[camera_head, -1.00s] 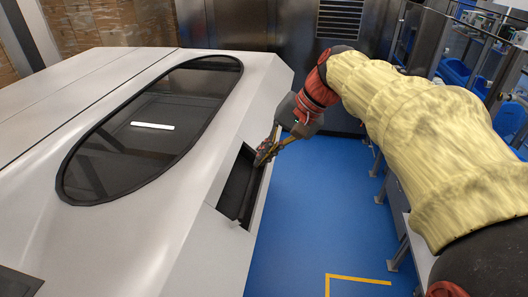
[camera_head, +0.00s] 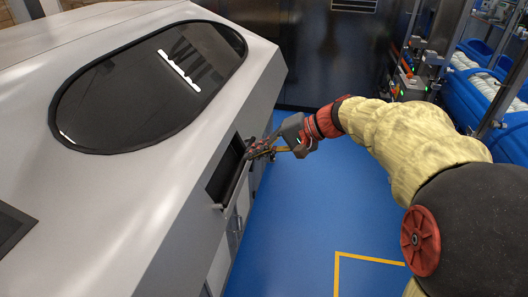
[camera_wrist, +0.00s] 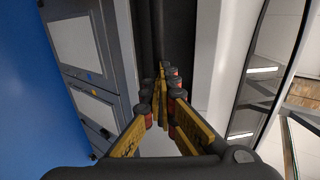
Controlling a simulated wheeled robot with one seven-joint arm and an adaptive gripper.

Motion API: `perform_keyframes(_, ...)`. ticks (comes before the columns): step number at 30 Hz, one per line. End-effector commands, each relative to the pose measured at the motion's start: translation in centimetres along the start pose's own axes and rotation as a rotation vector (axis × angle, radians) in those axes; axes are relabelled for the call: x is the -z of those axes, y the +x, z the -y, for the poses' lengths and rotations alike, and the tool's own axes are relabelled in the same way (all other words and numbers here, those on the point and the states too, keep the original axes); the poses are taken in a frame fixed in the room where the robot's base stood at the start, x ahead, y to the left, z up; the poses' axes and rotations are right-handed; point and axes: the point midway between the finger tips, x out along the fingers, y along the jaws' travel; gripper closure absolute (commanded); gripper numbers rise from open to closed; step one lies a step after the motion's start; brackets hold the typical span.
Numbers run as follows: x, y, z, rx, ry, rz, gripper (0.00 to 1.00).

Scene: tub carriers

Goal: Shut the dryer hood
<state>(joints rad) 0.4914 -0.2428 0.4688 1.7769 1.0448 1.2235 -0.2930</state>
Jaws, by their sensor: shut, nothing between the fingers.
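The dryer hood (camera_head: 150,185) is a large light-grey cover with a dark oval window (camera_head: 150,85), filling the left of the head view. A dark recessed handle pocket (camera_head: 226,172) with a bar along its outer edge is set in its right front side. My gripper (camera_head: 250,153) is shut and empty at the upper end of this pocket. In the wrist view its yellow fingers (camera_wrist: 163,75) come together in front of the dark recess. Whether the fingertips touch the handle is hard to tell. I cannot tell how far open the hood is.
Grey cabinet fronts (camera_head: 233,232) show below the hood's right edge. The blue floor (camera_head: 310,205) with a yellow line is clear to the right of the hood. Racks with blue tubs (camera_head: 490,95) stand at the far right, and a dark metal wall is behind.

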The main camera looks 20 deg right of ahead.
Motion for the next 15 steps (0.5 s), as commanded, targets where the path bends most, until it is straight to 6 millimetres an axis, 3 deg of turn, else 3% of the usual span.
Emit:
perform_keyframes(1, 0.0, 1.8, -1.5, 0.019, 0.004, 0.005, 1.0)
perform_keyframes(15, 0.4, 13.8, -6.6, 0.039, -0.001, 0.005, 1.0)
